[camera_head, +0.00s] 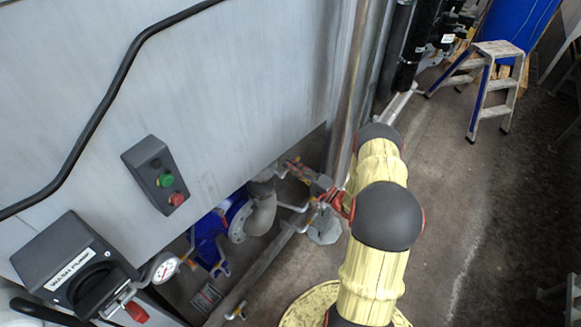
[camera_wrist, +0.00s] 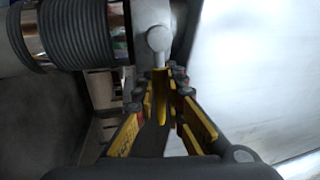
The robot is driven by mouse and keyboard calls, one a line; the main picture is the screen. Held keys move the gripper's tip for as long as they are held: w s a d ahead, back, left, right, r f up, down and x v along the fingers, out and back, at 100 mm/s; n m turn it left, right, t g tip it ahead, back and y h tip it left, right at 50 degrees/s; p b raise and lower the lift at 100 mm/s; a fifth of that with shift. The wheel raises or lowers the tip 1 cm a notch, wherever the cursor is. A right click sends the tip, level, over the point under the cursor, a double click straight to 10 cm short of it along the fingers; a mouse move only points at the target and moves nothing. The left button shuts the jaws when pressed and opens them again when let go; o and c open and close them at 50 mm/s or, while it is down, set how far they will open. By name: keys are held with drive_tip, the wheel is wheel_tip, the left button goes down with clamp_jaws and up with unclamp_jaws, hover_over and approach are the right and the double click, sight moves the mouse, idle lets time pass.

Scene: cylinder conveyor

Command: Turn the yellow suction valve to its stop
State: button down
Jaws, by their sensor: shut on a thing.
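The yellow suction valve (camera_wrist: 159,86) shows in the wrist view as a narrow yellow lever below a rounded grey metal stem. My gripper (camera_wrist: 157,76) has its fingers on either side of this lever and is shut on it. In the head view my arm reaches down beside the machine's lower corner. The valve cannot be made out there, and the gripper is too small and partly covered to read.
A ribbed dark hose (camera_wrist: 75,35) lies close at the left in the wrist view. In the head view, a grey pipe elbow (camera_head: 262,215) and blue pump (camera_head: 210,240) sit under the metal cabinet (camera_head: 230,80). A step stool (camera_head: 485,80) stands far right on open floor.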

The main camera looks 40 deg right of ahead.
drive_tip(key=c, duration=1.9)
unclamp_jaws()
drive_tip(key=v, duration=1.2)
